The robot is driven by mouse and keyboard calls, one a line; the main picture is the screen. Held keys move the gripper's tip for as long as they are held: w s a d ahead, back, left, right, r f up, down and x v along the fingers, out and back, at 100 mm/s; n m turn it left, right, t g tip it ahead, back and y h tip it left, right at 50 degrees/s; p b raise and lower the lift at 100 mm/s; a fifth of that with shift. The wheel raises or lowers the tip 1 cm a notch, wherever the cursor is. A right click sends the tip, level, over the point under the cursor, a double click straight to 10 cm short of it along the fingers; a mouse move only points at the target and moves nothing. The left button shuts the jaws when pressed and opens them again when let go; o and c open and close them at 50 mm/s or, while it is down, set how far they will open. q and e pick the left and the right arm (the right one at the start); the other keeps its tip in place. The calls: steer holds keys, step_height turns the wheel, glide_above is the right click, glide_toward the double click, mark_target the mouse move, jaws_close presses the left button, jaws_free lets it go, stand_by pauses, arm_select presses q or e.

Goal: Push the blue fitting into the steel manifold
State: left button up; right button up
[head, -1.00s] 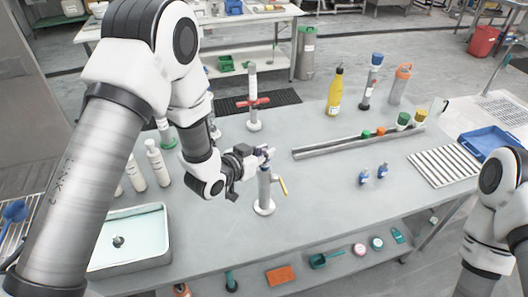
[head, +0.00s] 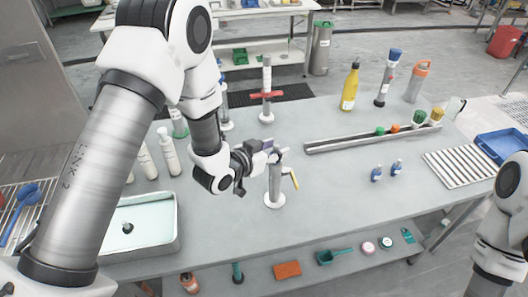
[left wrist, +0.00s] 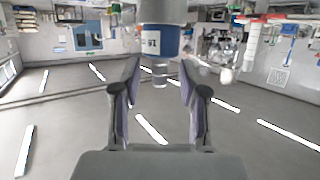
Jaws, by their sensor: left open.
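A steel post (head: 275,187) with a round base and a yellow lever stands on the table; I take it as the manifold. My left gripper (head: 280,153) is at the top of this post, and its fingers partly hide that top. In the left wrist view, the open fingers (left wrist: 160,75) stand apart on either side of a clear tip. Above the tip is the blue fitting (left wrist: 160,40), with a white label, against a grey body. I cannot tell how deep it sits. My right gripper is out of view.
A post with a red crossbar (head: 266,95) stands behind the gripper. A basin (head: 150,240) is at left. The table's front middle is clear.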

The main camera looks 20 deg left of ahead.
arm_select(q)
steer(key=v, duration=1.1)
steer(key=shift+a+f, duration=0.1)
steer(key=s+a+f+n+g+y+b, duration=0.1)
steer(key=s+f+g, duration=0.5)
steer(key=s+f, duration=0.6)
steer(key=s+a+f+n+g+y+b, duration=0.2)
steer(key=s+f+g, duration=0.5)
steer(key=s+f, duration=0.5)
step_height(320, 180, down, 9)
steer(key=shift+s+r+n+y+b, duration=0.25)
steer(key=shift+s+n+y+b, duration=0.1)
steer(key=shift+n+y+b, duration=0.65)
